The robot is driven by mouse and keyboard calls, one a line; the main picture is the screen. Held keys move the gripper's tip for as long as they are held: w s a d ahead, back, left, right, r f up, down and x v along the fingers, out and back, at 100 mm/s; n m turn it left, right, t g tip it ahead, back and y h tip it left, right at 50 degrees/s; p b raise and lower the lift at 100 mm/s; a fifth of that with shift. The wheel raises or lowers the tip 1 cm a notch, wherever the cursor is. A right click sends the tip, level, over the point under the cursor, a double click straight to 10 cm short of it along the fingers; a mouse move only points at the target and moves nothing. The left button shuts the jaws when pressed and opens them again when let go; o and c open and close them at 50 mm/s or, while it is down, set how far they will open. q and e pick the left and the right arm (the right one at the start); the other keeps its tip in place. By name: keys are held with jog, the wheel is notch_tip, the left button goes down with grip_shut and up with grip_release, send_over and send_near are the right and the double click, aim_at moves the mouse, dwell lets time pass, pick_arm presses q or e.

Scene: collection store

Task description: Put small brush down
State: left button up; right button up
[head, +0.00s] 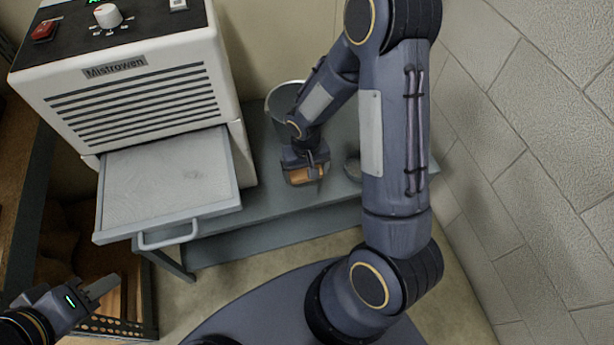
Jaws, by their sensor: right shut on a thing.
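My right gripper (306,170) is over the grey bench, in front of a grey bucket-like container. It is shut on an orange-brown thing, which looks like the small brush (301,176). Its bristles cannot be made out, and the gripper hides part of it. I cannot tell whether the brush touches the bench top. My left gripper (102,287) is at the lower left, away from the bench, with nothing seen in it; its jaw gap cannot be made out.
A block wall (545,150) bounds the right.

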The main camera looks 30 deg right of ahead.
jog(key=shift+w+d+f, duration=0.1)
jog(key=shift+d+f, duration=0.1)
jog(key=shift+f, duration=0.15)
notch_tip(320, 180, down, 3)
jog(key=shift+w+d+f+b, duration=0.15)
jog(key=shift+f+b, duration=0.05)
jog(key=shift+b, duration=0.5)
